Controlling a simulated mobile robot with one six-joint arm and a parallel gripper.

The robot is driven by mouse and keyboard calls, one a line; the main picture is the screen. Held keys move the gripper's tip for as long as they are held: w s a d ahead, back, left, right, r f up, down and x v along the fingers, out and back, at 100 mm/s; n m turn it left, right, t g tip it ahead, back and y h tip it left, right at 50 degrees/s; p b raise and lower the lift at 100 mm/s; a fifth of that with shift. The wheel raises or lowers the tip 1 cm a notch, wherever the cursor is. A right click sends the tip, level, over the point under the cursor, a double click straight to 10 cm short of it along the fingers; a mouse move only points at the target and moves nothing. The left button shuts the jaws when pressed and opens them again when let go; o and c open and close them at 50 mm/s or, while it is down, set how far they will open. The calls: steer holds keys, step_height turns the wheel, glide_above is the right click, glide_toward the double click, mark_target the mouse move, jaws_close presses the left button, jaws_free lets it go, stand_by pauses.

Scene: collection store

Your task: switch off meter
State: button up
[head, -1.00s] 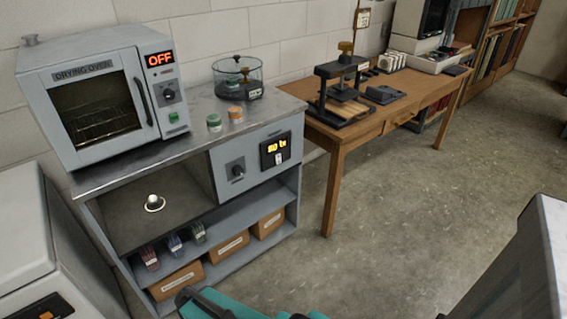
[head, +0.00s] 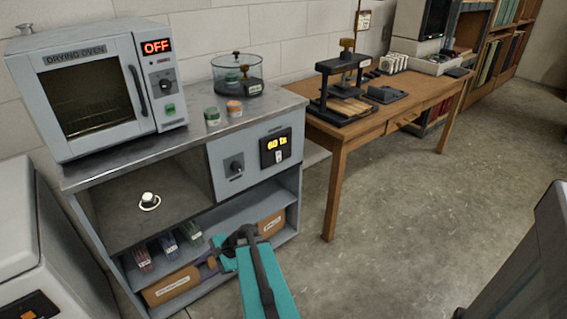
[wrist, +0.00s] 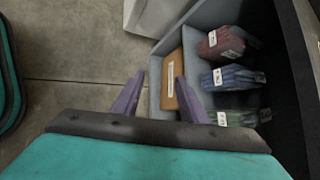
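My gripper (head: 208,266) is low in front of the cabinet's lower shelf, below and left of the meter, and touches nothing that I can see. In the wrist view my gripper (wrist: 157,92) has its two purple fingers apart with nothing between them. The meter is not in the wrist view.
Above stand the drying oven (head: 95,92) reading OFF, a glass vessel (head: 237,75) and two small jars. Lower shelves hold brown boxes (wrist: 172,82) and coloured packs (wrist: 222,43). A wooden table (head: 335,150) stands right; floor before it is clear.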

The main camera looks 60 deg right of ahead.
mark_target(279, 153)
steer(key=s+d+r+m+t+h+b, duration=0.25)
steer(key=d+r+m, duration=0.3)
steer(key=d, duration=0.55)
steer(key=s+d+r+m+t+h+b, duration=0.15)
steer(key=d+r+m+t, duration=0.35)
steer(key=d, duration=0.7)
steer(key=s+d+r+m+t+h+b, duration=0.1)
steer(key=s+d+r+m+h+b, duration=0.1)
steer(key=s+d+r, duration=0.5)
steer(key=s+d+r+m+t+h+b, duration=0.1)
steer(key=s+d+r+m+h, duration=0.4)
steer(key=d, duration=0.6)
step_height(279, 153, up, 2)
steer(key=shift+s+d+r+b, duration=0.15)
steer(key=shift+s+b, duration=0.25)
steer(key=shift+s, duration=0.85)
steer(key=shift+w+t, duration=0.2)
steer(key=shift+t, duration=0.05)
steer(key=b+x, duration=0.2)
steer(key=x, duration=1.1)
steer(key=shift+w+d, duration=0.2)
jaws_close()
